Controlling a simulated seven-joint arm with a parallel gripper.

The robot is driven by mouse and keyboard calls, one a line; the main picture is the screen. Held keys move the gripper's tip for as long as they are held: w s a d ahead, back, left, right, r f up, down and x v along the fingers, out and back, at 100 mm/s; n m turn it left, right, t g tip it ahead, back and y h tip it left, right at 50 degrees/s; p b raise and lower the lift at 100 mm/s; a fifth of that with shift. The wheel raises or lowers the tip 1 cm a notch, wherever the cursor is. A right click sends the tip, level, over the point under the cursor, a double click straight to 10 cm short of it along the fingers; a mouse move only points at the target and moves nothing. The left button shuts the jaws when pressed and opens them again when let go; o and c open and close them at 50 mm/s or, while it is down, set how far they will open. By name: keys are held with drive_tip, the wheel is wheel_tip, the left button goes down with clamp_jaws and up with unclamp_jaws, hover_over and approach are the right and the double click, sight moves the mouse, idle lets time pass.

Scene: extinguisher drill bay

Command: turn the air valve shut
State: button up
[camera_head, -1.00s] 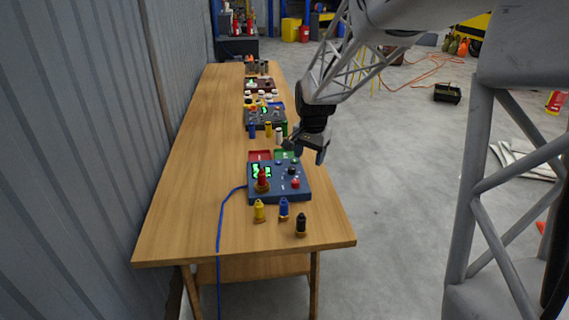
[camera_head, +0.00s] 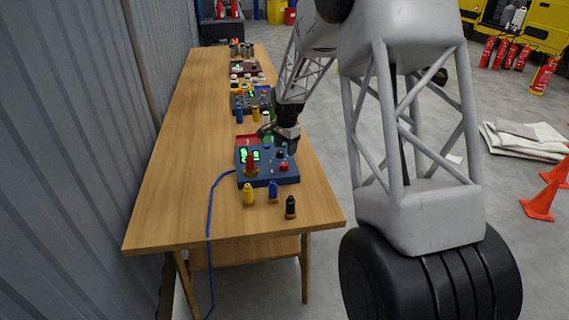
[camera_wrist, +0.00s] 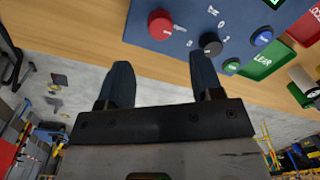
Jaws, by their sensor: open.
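A blue control panel (camera_head: 267,178) sits near the front end of the table. A black round knob (camera_wrist: 210,44) with small white marks around it and a red round knob (camera_wrist: 160,25) are on it in the wrist view. The red knob also shows in the head view (camera_head: 284,167). I cannot tell from the labels which knob is the air valve. My gripper (camera_head: 279,141) is open and empty by the panel's far right corner. In the wrist view its fingers (camera_wrist: 160,62) point toward the panel's edge, apart from both knobs, with the black one just beyond the right fingertip.
A red fitting (camera_head: 251,165) stands on the panel; yellow (camera_head: 248,194), blue (camera_head: 273,190) and black (camera_head: 291,206) fittings stand in front. A red tray (camera_head: 244,141) and a green tray (camera_wrist: 268,60) adjoin the panel. A blue hose (camera_head: 211,235) runs off the table. The table's left is clear.

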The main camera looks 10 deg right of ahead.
sight(284, 164)
idle(0.4)
drive_tip(key=shift+w+a+f, duration=0.1)
drive_tip(key=shift+f, duration=1.85)
drive_tip(key=shift+w+f, duration=0.1)
drive_tip(key=shift+f, duration=1.85)
drive_tip(key=shift+c, duration=0.4)
drive_tip(key=c, duration=0.8)
drive_tip(key=shift+c, duration=0.2)
